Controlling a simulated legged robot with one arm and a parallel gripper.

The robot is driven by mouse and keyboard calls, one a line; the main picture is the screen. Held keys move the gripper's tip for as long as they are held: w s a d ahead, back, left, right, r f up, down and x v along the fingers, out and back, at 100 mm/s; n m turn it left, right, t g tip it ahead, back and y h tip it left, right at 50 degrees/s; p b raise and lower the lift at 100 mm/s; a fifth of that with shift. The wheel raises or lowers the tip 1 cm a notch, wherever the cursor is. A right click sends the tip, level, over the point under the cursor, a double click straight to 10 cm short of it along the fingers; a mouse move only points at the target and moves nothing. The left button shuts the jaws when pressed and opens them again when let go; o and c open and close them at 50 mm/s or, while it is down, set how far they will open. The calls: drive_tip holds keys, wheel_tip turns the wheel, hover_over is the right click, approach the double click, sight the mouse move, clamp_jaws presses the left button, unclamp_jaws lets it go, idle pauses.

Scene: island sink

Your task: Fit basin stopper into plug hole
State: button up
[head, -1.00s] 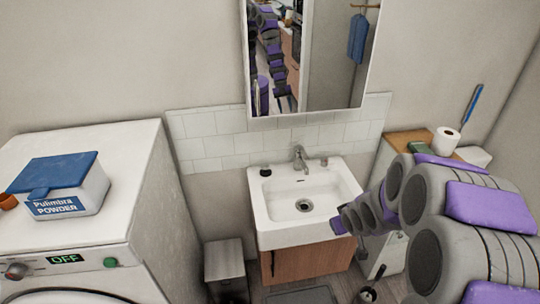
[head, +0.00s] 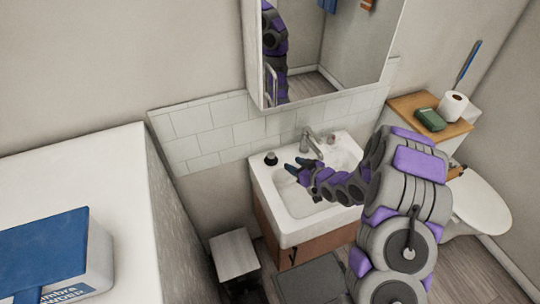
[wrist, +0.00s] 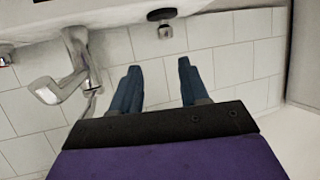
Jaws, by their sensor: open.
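The basin stopper (head: 270,158), small and dark with a grey base, stands on the back left corner of the white sink (head: 262,200). In the wrist view the stopper (wrist: 162,14) is at the top edge, beyond the fingertips. My gripper (head: 296,166) is over the back left of the basin, just right of the stopper and apart from it. In the wrist view my gripper (wrist: 158,66) has its two blue fingers spread with nothing between them. The plug hole is hidden behind my arm in the head view.
The tap (head: 306,142) stands at the back of the sink, close to my gripper; it also shows at left in the wrist view (wrist: 65,80). A mirror cabinet (head: 330,60) hangs above. A washing machine (head: 90,170) is at left, a toilet (head: 475,205) at right.

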sight(269, 153)
drive_tip(key=x, duration=0.3)
drive_tip(key=b+x, duration=0.1)
drive_tip(key=x, duration=0.3)
drive_tip(key=a+x, duration=0.1)
drive_tip(key=x, duration=0.2)
drive_tip(key=shift+s+a+f+b, duration=0.15)
drive_tip(key=shift+s+b, duration=0.05)
drive_tip(key=shift+b, duration=0.15)
drive_tip(key=shift+w+a+f, duration=0.15)
drive_tip(key=shift+w, duration=0.05)
drive_tip(key=shift+w+f, duration=0.1)
drive_tip(key=shift+w, duration=0.2)
drive_tip(key=shift+w+f+b, duration=0.15)
drive_tip(key=shift+w+b, duration=0.2)
drive_tip(key=b+x, duration=0.1)
drive_tip(key=x, duration=0.2)
drive_tip(key=shift+a, duration=0.25)
drive_tip(key=shift+w+a, duration=0.2)
drive_tip(key=shift+a, duration=0.3)
drive_tip(key=shift+d+f, duration=0.1)
drive_tip(key=shift+d, duration=0.25)
drive_tip(key=c, duration=0.6)
drive_tip(key=shift+a, duration=0.2)
drive_tip(key=shift+c, duration=0.6)
